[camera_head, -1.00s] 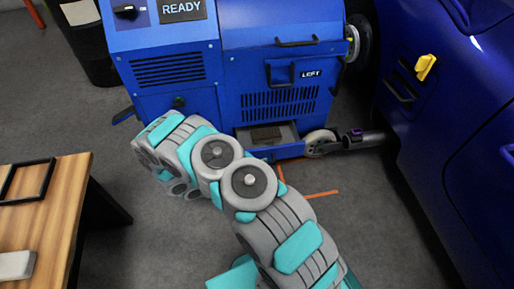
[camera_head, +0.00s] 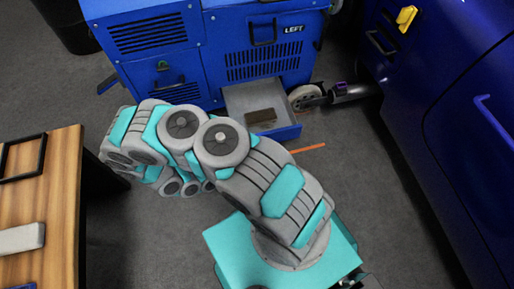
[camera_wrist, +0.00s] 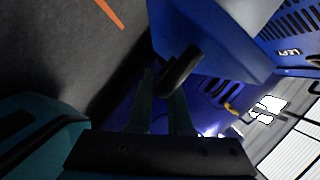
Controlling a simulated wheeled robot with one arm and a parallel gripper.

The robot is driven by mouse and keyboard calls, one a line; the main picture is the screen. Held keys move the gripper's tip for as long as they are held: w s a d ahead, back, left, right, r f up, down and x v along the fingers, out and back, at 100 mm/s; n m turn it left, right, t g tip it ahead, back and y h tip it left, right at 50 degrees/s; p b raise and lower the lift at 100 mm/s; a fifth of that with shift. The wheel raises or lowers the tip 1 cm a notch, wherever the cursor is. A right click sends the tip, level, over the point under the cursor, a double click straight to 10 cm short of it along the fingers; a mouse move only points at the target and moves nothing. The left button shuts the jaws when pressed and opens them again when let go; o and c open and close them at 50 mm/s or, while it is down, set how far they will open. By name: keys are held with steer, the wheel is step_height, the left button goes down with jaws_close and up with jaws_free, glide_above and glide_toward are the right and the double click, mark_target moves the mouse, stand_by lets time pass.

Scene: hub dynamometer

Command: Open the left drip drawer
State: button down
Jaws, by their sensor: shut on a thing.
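The left drip drawer (camera_head: 240,100) is pulled out of the lower front of the blue cabinet marked LEFT (camera_head: 262,42). Its pale grey inside shows, with a small dark brown block (camera_head: 262,116) lying in it. In the wrist view, my gripper (camera_wrist: 164,88) is shut on the drawer's black handle (camera_wrist: 183,68), which sits at the blue drawer front (camera_wrist: 205,35). In the head view my arm hides my gripper, the handle and part of the drawer front.
A blue vehicle (camera_head: 450,110) stands at the right, with a grey roller (camera_head: 304,98) and a dark bar (camera_head: 355,92) between it and the cabinet. A wooden table (camera_head: 55,215) is at the left.

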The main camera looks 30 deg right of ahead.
steer(key=c, duration=0.8)
jaws_free()
steer(key=shift+c, duration=0.2)
steer(key=v, duration=0.7)
steer(key=shift+a, duration=0.4)
steer(key=shift+r, duration=0.2)
